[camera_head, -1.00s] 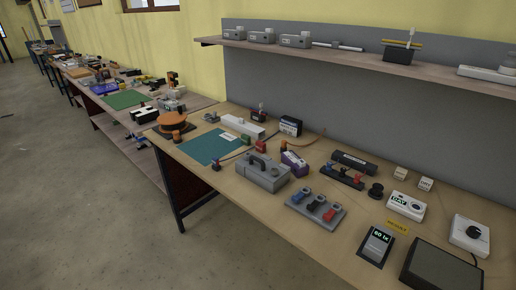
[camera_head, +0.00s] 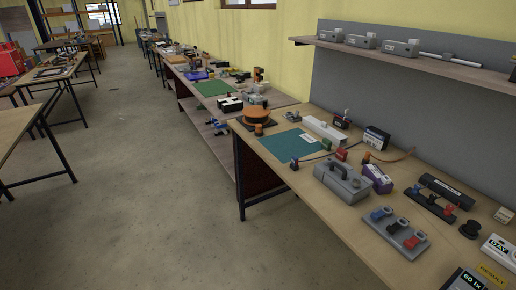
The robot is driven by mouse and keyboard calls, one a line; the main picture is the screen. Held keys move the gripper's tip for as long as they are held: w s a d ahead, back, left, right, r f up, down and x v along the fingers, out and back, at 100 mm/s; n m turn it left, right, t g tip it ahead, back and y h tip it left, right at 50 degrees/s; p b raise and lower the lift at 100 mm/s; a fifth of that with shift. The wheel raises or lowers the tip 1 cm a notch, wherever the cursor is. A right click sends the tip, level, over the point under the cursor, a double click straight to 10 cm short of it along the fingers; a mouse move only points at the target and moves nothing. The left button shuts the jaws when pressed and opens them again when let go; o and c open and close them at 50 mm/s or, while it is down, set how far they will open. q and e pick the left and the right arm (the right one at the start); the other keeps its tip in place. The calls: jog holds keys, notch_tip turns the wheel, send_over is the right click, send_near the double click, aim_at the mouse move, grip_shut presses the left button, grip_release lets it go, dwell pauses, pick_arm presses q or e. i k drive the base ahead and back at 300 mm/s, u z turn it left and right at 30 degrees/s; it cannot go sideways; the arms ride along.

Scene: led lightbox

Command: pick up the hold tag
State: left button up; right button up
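I cannot make out for certain which item is the hold tag. A yellow label (camera_head: 491,275) lies on the bench near the bottom right corner, and its lettering is too small to read surely. A small white card (camera_head: 308,138) lies on the teal mat (camera_head: 284,147), and its print is unreadable. Neither of my grippers is in view.
The wooden bench (camera_head: 345,219) runs along the wall, holding a grey case (camera_head: 341,182), a terminal block (camera_head: 399,231), a purple device (camera_head: 377,178) and an orange round device (camera_head: 257,117). A shelf (camera_head: 400,59) hangs above. The floor (camera_head: 130,190) at left is clear.

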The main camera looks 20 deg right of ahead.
aim_at(341, 154)
jog(key=u, duration=0.75)
jog(key=i, duration=3.95)
jog(key=z, duration=3.55)
